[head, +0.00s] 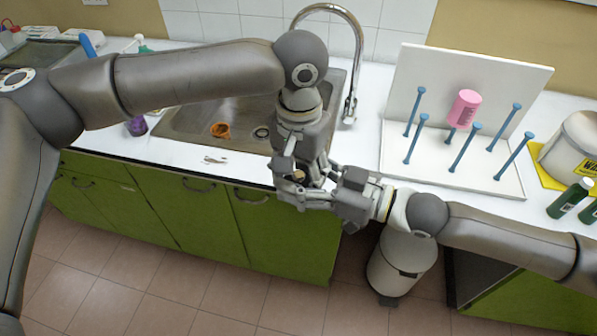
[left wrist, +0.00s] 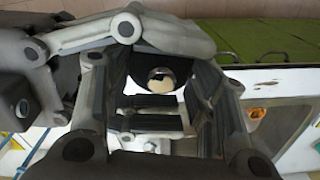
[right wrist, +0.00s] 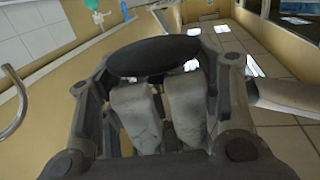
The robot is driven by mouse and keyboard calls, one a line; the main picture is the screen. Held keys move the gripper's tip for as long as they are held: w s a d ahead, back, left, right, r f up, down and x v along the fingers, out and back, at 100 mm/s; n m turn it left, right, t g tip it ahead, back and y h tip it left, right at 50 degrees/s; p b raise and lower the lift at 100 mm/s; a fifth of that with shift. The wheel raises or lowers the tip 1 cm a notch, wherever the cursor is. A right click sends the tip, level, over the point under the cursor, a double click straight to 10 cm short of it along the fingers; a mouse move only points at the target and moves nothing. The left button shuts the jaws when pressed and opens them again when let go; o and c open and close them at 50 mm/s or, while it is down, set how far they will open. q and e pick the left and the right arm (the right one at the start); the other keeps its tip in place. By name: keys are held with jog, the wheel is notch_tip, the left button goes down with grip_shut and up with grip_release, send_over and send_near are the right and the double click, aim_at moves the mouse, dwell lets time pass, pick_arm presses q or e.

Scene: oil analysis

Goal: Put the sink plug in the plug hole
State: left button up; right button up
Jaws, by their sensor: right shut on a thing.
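The sink plug, a round dark disc with a shiny metal face, shows in the left wrist view (left wrist: 160,82) and edge-on as a black oval in the right wrist view (right wrist: 153,56). My right gripper (right wrist: 165,95) is shut on it, its two grey fingertips close together below the disc. My left gripper (left wrist: 158,90) points down at the same spot, its fingers apart on either side of the plug; contact is unclear. In the head view my left gripper (head: 300,185) and right gripper (head: 318,193) meet in front of the counter and mostly hide the plug. The plug hole (head: 262,133) shows in the sink.
The steel sink (head: 185,122) holds an orange object (head: 220,130). A chrome faucet (head: 351,95) stands behind its right side. A white drying rack (head: 448,160) with blue pegs and a pink cup (head: 463,108) stands right. A bin (head: 395,265) stands on the floor below.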

pick_arm(q)
jog(key=shift+a+f, duration=0.15)
grip_shut()
pick_arm(e)
jog(key=shift+r, duration=0.25)
jog(key=o, duration=1)
jog(key=shift+o, duration=0.4)
jog(key=shift+f, duration=0.1)
jog(key=shift+d, duration=0.1)
